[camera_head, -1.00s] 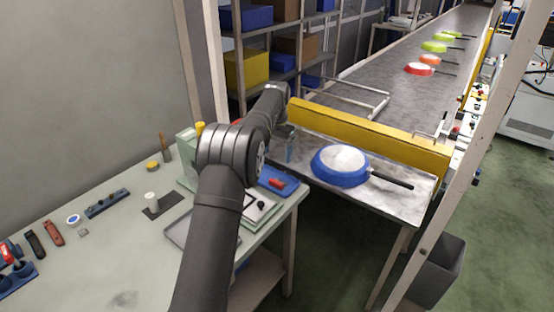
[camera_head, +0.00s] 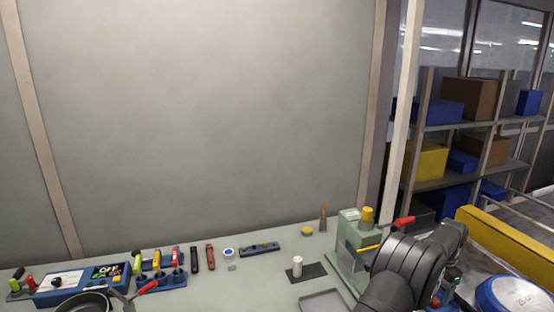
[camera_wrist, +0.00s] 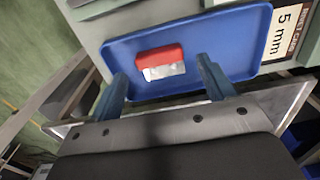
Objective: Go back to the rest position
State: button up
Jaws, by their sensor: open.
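My gripper (camera_wrist: 168,88) shows in the wrist view with its two blue fingers wide apart and nothing between them. It is above a blue tray (camera_wrist: 120,52) that holds a small red and white piece (camera_wrist: 161,62); the fingers appear to overlap the tray's near edge, and I cannot tell whether they touch it. In the head view my arm (camera_head: 415,262) is at the lower right, and the gripper is hidden behind it.
A green press (camera_head: 352,245) stands beside my arm. The workbench (camera_head: 225,290) carries a control box (camera_head: 75,285), several tools and a dark pan (camera_head: 82,303). A blue pan (camera_head: 515,295) lies at the right, near a yellow barrier (camera_head: 505,240). Shelves (camera_head: 470,125) stand behind.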

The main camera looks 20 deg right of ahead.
notch_tip(320, 180, down, 2)
jog(key=shift+f, duration=0.1)
jog(key=shift+r, duration=2.05)
jog(key=shift+f, duration=0.15)
